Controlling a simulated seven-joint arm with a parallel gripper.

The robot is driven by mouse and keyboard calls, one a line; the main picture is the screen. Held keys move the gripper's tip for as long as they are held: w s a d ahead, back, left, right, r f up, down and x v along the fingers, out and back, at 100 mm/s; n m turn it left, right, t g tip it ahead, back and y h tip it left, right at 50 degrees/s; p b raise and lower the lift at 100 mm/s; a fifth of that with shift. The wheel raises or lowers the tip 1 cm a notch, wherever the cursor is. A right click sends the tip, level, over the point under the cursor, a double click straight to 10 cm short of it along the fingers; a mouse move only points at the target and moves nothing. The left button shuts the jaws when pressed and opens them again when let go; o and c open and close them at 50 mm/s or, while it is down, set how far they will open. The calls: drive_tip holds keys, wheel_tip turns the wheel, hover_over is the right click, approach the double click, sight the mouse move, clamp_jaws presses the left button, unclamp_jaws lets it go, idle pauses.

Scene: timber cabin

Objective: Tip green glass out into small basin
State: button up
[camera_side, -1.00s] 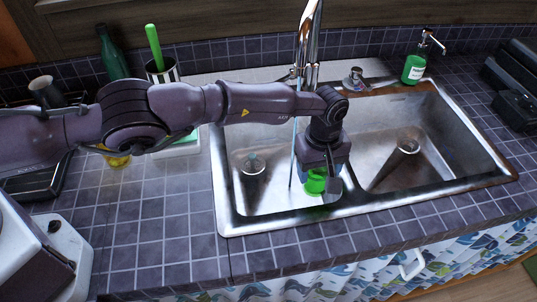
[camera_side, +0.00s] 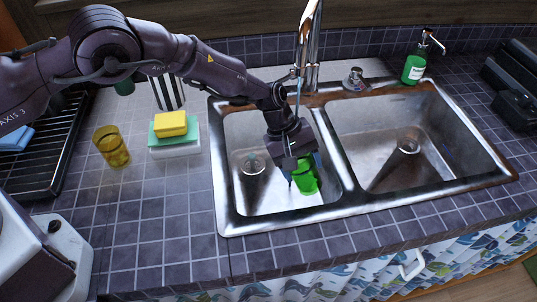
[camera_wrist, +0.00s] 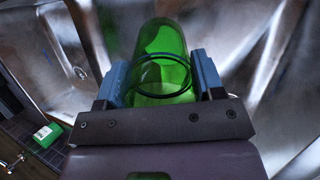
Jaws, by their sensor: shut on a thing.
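The green glass (camera_side: 306,180) is held low in the small basin (camera_side: 240,135), the left one of the sink, near its right wall. My gripper (camera_side: 302,160) is shut on it and leans, with the glass slightly tilted. In the wrist view the glass (camera_wrist: 160,50) sits between both blue fingers, with a dark ring in front of it. I cannot tell whether anything is inside it. The basin's drain (camera_side: 252,165) lies left of the glass.
The chrome faucet (camera_side: 307,45) stands behind, with what looks like a thin stream below it. The larger basin (camera_side: 365,120) is to the right. A green soap bottle (camera_side: 414,68) stands at the back right. A yellow glass (camera_side: 111,147) and a sponge (camera_side: 171,124) are on the left counter.

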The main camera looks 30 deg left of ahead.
sight(311, 167)
drive_tip(key=shift+a+r+h, duration=0.2)
drive_tip(key=shift+a+h, duration=0.3)
drive_tip(key=shift+h, duration=0.15)
drive_tip(key=shift+a+r+h, duration=0.2)
drive_tip(key=shift+a+h, duration=0.3)
drive_tip(key=shift+h, duration=0.15)
drive_tip(key=shift+a+r+h, duration=0.2)
drive_tip(key=shift+r+h, duration=0.05)
drive_tip(key=shift+h, duration=0.45)
drive_tip(key=shift+a+r+t+h+p, duration=0.15)
drive_tip(key=shift+r+h+p, duration=0.15)
drive_tip(key=shift+h, duration=0.85)
drive_tip(key=shift+a+r+t+h+p, duration=0.15)
drive_tip(key=shift+r+h, duration=0.25)
drive_tip(key=shift+h, duration=0.75)
drive_tip(key=shift+s+a+r+h+p, duration=0.1)
drive_tip(key=shift+a+r+h+p, duration=0.2)
drive_tip(key=shift+a+h+p, duration=0.6)
drive_tip(key=shift+r+h, duration=0.15)
drive_tip(key=shift+h, duration=0.85)
drive_tip(key=shift+a+r+h, duration=0.15)
drive_tip(key=shift+r+h, duration=0.45)
drive_tip(key=shift+r, duration=0.1)
idle(0.4)
